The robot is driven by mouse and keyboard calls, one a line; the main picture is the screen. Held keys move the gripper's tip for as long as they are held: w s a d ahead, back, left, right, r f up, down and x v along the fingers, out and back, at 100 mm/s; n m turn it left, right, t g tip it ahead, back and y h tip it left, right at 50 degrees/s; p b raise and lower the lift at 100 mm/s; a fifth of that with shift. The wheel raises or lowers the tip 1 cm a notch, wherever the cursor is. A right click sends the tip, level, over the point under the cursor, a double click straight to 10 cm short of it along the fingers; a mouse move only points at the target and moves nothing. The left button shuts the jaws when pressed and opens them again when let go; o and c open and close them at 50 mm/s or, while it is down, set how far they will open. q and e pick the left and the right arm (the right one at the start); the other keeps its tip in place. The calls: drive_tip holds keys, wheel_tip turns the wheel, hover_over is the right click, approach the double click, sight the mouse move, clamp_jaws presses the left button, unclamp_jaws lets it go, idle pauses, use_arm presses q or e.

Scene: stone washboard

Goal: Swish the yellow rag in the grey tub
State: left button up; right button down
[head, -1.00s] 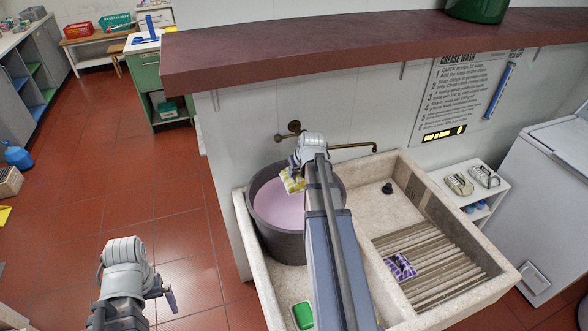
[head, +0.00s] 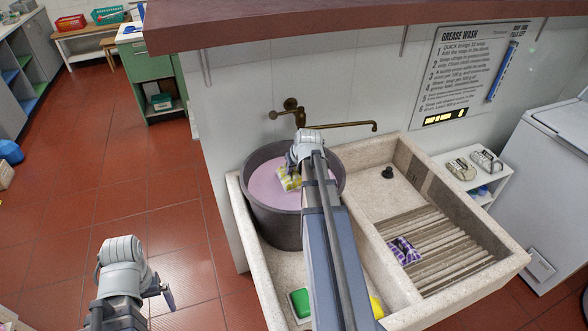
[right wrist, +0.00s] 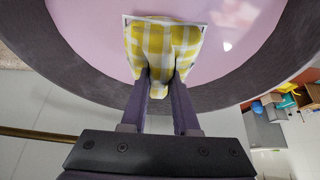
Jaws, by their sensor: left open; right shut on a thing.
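The grey tub (head: 273,228) stands in the left basin of the stone sink and holds pinkish liquid (head: 270,190). The yellow rag (head: 286,182), yellow and white checked, is over the liquid inside the tub's rim. In the right wrist view the rag (right wrist: 163,45) is pinched between the fingers of my right gripper (right wrist: 160,85), with pink liquid behind it. I cannot tell whether the rag touches the liquid. My right forearm hides part of the tub's right side. My left gripper (head: 158,287) is open and empty, over the floor left of the sink.
The stone sink (head: 408,305) has a ribbed washboard (head: 450,250) with a purple checked cloth (head: 403,250) on it. A green block (head: 300,303) and a yellow thing (head: 376,307) lie in the left basin. A brass tap (head: 335,127) is on the wall behind.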

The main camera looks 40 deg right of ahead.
wheel_tip(320, 180, down, 8)
drive_tip(key=b, duration=0.7)
drive_tip(key=shift+r, duration=0.1)
drive_tip(key=shift+a, duration=0.15)
